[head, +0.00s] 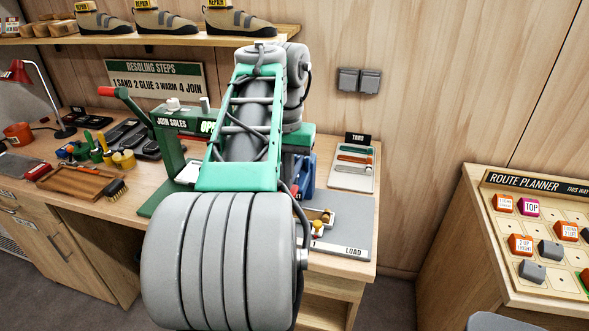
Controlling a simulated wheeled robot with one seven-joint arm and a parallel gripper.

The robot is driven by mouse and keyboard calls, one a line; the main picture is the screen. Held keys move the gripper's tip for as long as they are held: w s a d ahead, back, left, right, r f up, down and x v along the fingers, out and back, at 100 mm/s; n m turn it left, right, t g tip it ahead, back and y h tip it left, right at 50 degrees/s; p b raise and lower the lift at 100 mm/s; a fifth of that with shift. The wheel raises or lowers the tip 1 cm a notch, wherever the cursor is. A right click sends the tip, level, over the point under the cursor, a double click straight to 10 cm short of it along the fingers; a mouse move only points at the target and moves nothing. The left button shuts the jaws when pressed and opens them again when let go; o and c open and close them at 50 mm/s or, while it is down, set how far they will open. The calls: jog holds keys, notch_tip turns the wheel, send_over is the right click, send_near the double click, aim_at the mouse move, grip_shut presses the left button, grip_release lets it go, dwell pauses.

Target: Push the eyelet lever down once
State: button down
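My arm fills the middle of the head view and reaches toward the bench. My gripper is not visible; it is hidden behind my arm links. I cannot identify the eyelet lever for certain. Part of a blue device (308,176) shows just right of my arm, mostly covered by it. A grey plate marked LOAD (350,240) lies at the bench's front right. Small yellow and wooden parts (319,222) sit beside it. A red-handled lever (118,92) rises from the green press marked JOIN SOLES (172,150), left of my arm.
The wooden bench (75,190) holds brushes, small tools and trays at left. A TABS tray (353,168) stands at the back right. A shelf of shoes (165,35) hangs above. A Route Planner board (540,235) stands at right, past a gap.

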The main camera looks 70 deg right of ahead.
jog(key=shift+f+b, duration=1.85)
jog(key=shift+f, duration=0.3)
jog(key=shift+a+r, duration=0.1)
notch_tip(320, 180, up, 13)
jog(key=p, duration=1.3)
